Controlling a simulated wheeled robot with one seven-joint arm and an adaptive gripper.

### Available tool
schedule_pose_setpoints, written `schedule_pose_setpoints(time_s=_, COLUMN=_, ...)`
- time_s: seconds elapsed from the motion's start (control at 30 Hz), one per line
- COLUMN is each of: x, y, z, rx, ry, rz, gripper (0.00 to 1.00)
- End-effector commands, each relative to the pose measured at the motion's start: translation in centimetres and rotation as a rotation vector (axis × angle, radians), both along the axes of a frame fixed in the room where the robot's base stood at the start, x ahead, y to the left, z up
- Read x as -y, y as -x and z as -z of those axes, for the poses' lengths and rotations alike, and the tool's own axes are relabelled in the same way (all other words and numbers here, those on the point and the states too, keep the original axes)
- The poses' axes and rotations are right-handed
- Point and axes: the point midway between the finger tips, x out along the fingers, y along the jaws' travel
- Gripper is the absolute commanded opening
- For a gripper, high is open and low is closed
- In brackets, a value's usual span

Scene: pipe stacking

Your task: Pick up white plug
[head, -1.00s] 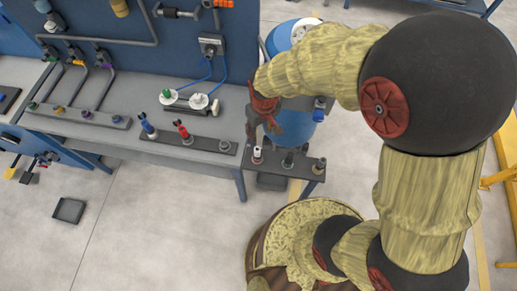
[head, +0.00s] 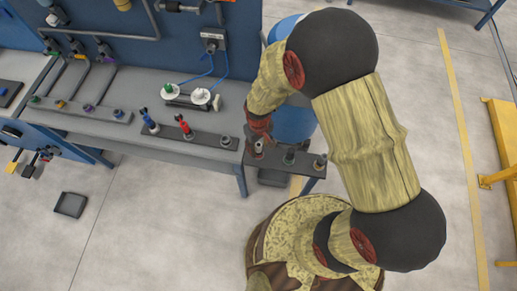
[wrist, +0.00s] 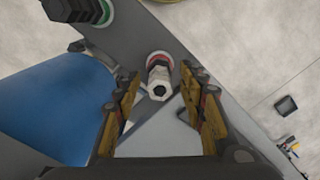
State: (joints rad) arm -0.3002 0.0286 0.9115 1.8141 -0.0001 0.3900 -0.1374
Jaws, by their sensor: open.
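The white plug (wrist: 159,81) stands in the dark holder strip (wrist: 128,27) in the wrist view, with a red ring at its base and a dark hole in its top. My gripper (wrist: 158,92) is open, with one finger on each side of the plug and gaps between them. In the head view my gripper (head: 258,135) is over the left end of the small side shelf (head: 274,168), where the white plug (head: 258,146) shows just below it, partly hidden.
Blue and red plugs (head: 184,127) stand on the bench strip to the left. A blue barrel (head: 294,122) stands behind the shelf.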

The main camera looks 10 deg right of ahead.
Motion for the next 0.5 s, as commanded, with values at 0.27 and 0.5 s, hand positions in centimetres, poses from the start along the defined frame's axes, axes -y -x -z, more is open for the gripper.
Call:
schedule_pose_setpoints(time_s=0.27, x=-0.03, y=-0.09, z=0.08, rx=0.002, ry=-0.001, rz=0.000, gripper=0.38)
schedule_pose_setpoints(time_s=0.5, x=-0.03, y=-0.09, z=0.06, rx=0.002, ry=-0.001, rz=0.000, gripper=0.24)
